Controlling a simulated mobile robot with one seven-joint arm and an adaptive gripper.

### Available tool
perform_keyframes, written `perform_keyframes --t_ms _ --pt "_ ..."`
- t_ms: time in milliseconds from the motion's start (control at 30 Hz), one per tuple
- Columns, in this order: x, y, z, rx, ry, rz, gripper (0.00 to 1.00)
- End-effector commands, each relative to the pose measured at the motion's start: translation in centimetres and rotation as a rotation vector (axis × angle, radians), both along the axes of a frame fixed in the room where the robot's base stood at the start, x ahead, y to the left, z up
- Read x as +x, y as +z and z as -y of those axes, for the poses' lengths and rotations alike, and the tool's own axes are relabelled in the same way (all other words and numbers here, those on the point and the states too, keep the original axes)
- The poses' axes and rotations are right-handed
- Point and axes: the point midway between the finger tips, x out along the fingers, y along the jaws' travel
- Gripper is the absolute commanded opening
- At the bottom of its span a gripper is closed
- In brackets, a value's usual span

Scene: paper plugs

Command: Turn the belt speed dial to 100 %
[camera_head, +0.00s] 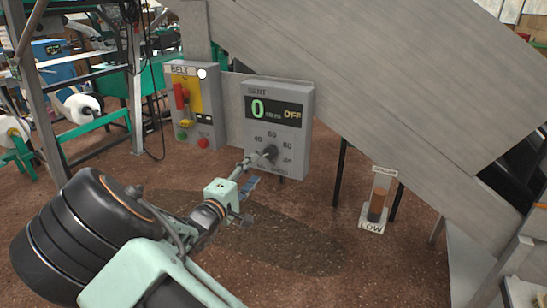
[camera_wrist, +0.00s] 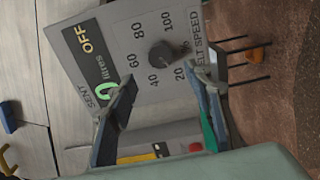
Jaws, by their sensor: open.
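The belt speed dial is a dark round knob (camera_head: 269,152) on the front of a grey box (camera_head: 302,128), with numbers 20 to 100 around it. It also shows in the wrist view (camera_wrist: 162,54), turned sideways, with 100 (camera_wrist: 168,22) above the knob and 20 below. I cannot tell clearly where its pointer stands. The display (camera_head: 272,111) above it reads 0 and OFF. My gripper (camera_head: 257,170) is close in front of the dial. In the wrist view its fingers (camera_wrist: 162,82) are spread apart and empty, below the knob in the picture.
A second grey box labelled BELT (camera_head: 210,125), with a red handle, a green button and a red button, stands to the left. A large grey sloping chute (camera_head: 400,80) hangs over the right side. A small gauge marked LOW (camera_head: 377,205) stands right of the dial box.

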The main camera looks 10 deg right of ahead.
Motion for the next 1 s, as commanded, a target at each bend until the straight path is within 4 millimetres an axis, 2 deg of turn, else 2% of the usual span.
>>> perform_keyframes --t_ms 167,400,600,1000 --pt "1.8 -0.1 1.5 -0.002 -0.003 0.002 0.46" --pt "5.6 -0.1 4.2 0.000 -0.003 0.002 0.46" --pt "7.8 0.0 5.7 0.002 -0.001 0.003 0.46" --pt "8.6 0.1 6.2 0.002 0.001 0.001 0.46"
